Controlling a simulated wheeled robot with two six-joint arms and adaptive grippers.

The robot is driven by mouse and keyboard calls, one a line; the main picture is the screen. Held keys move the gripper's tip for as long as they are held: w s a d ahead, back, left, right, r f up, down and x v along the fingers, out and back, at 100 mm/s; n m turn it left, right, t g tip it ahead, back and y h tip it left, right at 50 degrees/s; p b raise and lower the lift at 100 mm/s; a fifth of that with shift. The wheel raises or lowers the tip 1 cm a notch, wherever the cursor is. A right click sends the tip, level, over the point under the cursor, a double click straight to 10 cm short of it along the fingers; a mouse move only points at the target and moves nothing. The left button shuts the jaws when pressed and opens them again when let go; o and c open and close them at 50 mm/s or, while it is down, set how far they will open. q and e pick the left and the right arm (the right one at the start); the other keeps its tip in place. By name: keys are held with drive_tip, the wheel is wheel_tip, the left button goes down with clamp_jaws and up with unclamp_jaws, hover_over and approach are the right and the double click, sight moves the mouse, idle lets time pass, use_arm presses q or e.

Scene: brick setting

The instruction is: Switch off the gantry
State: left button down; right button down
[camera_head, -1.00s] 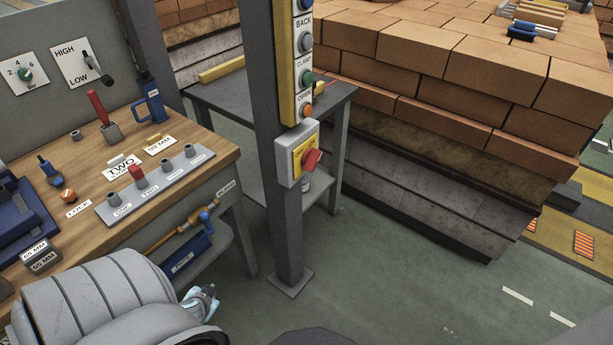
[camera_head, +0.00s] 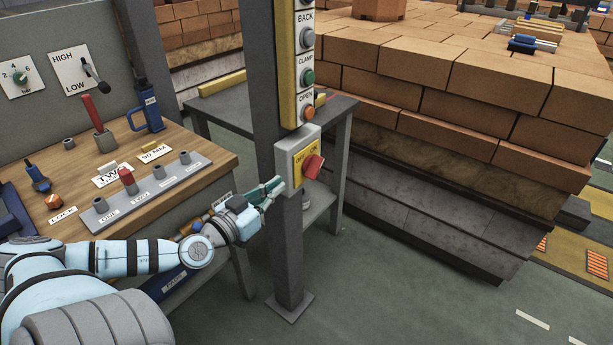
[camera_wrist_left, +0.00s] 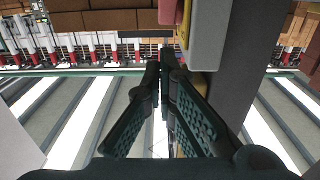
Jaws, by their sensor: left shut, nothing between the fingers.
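The red rotary switch (camera_head: 313,166) sits on a yellow plate (camera_head: 299,158) on a grey box (camera_head: 284,165), fixed to a dark upright post (camera_head: 288,250). My left gripper (camera_head: 279,186) is shut and empty, just left of and slightly below the box. I cannot tell whether its fingertips touch the box. In the left wrist view the shut fingertips (camera_wrist_left: 163,60) lie below a pinkish-red part (camera_wrist_left: 170,11), apparently the switch, and the grey box (camera_wrist_left: 209,38) stands to their right. The switch's marking is too small to read fully. My right gripper is not in view.
Above the box is a button panel (camera_head: 306,72) with CLAMP and OPEN buttons. A wooden bench (camera_head: 190,140) with a labelled peg strip (camera_head: 150,190) stands left. A dark table (camera_head: 335,112) and brick stack (camera_head: 450,110) are behind. Floor right of the post is clear.

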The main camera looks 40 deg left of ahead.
sight(305, 175)
use_arm(q)
drive_tip(key=w+f+b, duration=0.1)
drive_tip(key=w, duration=0.2)
drive_tip(key=w+b, duration=0.1)
drive_tip(key=w, duration=0.3)
drive_tip(key=w+f, duration=0.1)
drive_tip(key=w, duration=0.3)
drive_tip(key=shift+w+a+f+b, duration=0.1)
drive_tip(key=shift+a+f+b, duration=0.05)
drive_tip(key=shift+f+b, duration=0.25)
drive_tip(key=shift+w+f+b, duration=0.15)
drive_tip(key=shift+w+b, duration=0.25)
drive_tip(key=shift+b, duration=0.15)
